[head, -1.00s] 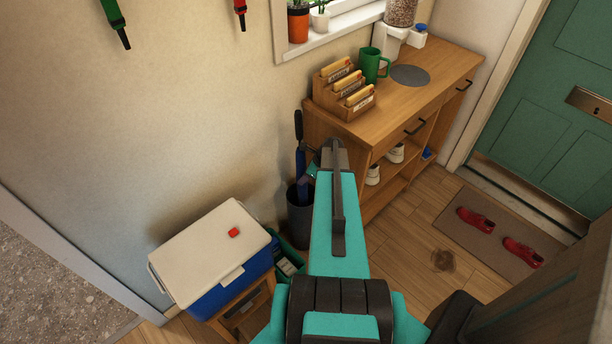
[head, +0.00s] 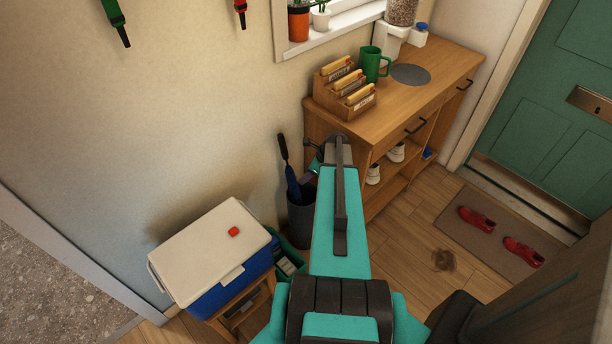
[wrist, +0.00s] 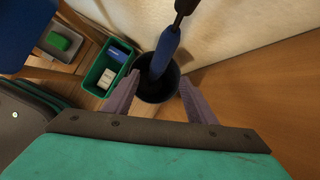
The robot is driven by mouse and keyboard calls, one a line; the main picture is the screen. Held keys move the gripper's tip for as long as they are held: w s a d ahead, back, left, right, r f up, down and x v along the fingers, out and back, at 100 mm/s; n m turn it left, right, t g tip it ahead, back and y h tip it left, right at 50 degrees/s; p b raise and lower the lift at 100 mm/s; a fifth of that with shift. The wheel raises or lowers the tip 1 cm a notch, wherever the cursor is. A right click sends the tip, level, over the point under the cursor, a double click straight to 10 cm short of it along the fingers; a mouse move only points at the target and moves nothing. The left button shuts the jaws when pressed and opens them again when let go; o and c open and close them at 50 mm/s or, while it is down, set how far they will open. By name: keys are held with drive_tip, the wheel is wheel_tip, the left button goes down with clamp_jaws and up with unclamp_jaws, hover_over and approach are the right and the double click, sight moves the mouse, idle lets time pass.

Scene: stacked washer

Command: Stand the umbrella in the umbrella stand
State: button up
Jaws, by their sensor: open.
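The blue umbrella (head: 291,178) with a dark handle has its lower end inside the dark umbrella stand (head: 301,222). It leans, its handle tipped left towards the wall in the head view. In the wrist view the umbrella (wrist: 163,55) runs down into the round opening of the stand (wrist: 157,92). My gripper (wrist: 160,100) is open and empty, its two fingers apart on either side of the stand's opening in that picture. In the head view my wrist hides most of the gripper, just right of the umbrella. The umbrella's tip is hidden inside the stand.
A wooden cabinet (head: 400,105) stands right of the stand. A blue cooler with a white lid (head: 205,255) sits left on a small wooden stand. A green bin (wrist: 107,70) lies beside the umbrella stand. Open floor (head: 410,235) lies at the right.

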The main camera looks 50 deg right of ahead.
drive_tip(key=b+v, duration=0.1)
drive_tip(key=v, duration=1)
drive_tip(key=shift+r, duration=0.2)
drive_tip(key=shift+r, duration=0.1)
idle(1.0)
